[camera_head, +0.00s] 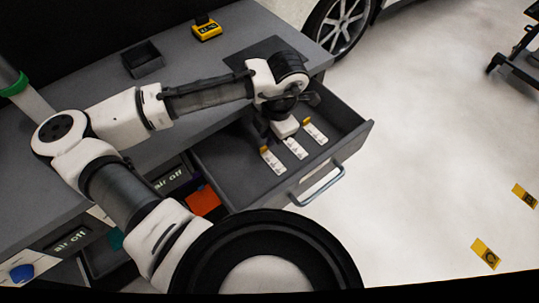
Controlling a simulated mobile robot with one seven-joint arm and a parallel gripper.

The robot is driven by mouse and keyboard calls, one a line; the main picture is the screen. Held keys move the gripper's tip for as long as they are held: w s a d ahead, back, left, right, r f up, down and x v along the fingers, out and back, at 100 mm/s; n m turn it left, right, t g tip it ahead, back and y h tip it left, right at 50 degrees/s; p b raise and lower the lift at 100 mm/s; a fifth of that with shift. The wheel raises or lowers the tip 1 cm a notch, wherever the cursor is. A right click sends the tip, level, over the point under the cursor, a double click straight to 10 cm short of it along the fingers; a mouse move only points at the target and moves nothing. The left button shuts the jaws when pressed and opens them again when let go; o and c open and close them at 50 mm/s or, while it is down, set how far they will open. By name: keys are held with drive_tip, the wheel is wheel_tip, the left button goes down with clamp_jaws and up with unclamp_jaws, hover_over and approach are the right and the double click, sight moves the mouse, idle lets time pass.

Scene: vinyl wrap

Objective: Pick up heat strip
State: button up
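Several white strips with small dark marks lie in the open drawer (232,168), and I take these to be the heat strips. The left strip (273,162) and the right strip (316,132) each show a yellow end. The middle strip (296,149) lies between them, its far end hidden by my gripper. My gripper (285,130) points down into the drawer over that far end. Its fingers are mostly hidden by my wrist, so I cannot tell whether they are open or touch the strip.
The drawer's front wall and handle (318,188) stand on the near right. On the grey worktop (205,60) are a dark open box (143,60), a yellow device (207,31) and a dark mat (268,48). A car wheel (338,22) is behind. The floor at right is mostly clear.

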drive_tip(key=shift+w+a+f+p, duration=0.15)
drive_tip(key=shift+a+f+p, duration=0.05)
drive_tip(key=shift+f, duration=1.1)
drive_tip(key=shift+w+a+f+p, duration=0.15)
drive_tip(key=shift+f, duration=1.15)
clamp_jaws()
